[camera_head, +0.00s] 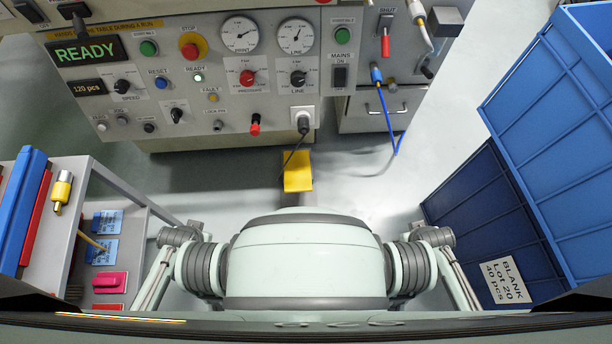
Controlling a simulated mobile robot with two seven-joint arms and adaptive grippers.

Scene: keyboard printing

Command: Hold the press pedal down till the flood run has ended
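The yellow press pedal (297,171) lies on the floor in front of the machine, just beyond my own body. A dark cable runs from it up to a plug (303,123) on the panel's lower edge. Nothing visible rests on the pedal; whether it is pressed down I cannot tell. My arms hang down at both sides of my body, and neither gripper shows in this view.
Blue crates (555,95) stand at the right, one labelled BLANK Lot 20. A grey cart (105,185) with tools and colored items stands at the left. A blue hose (384,115) hangs right of the pedal. Floor around the pedal is clear.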

